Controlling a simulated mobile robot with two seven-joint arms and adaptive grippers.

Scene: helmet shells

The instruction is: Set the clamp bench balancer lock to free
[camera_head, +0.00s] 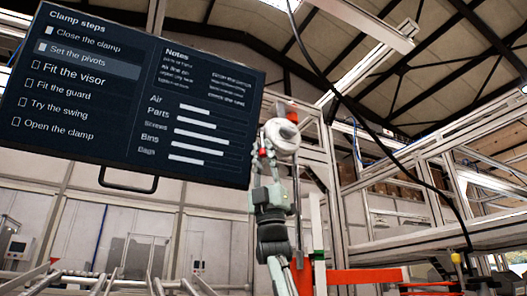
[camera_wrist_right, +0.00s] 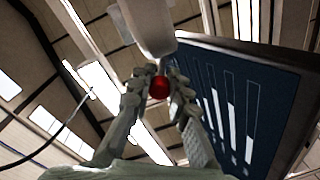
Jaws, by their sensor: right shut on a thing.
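The balancer (camera_head: 284,135) is a pale rounded body high up, right of the dark screen. In the right wrist view its pale housing (camera_wrist_right: 148,28) hangs just beyond my fingertips. A small red knob (camera_wrist_right: 158,88) sits between the two fingers; it also shows as a red spot in the head view (camera_head: 262,153). My right gripper (camera_head: 264,160) reaches up from below, and in the right wrist view its fingers (camera_wrist_right: 160,80) are shut on the red knob. The knob's lock position cannot be read. My left gripper is not in view.
A large dark screen (camera_head: 130,90) listing clamp steps hangs close to the left of my right gripper. A black cable (camera_head: 375,130) runs down from the ceiling on the right. Metal framing (camera_head: 440,165) and an orange-red beam (camera_head: 360,277) stand at right.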

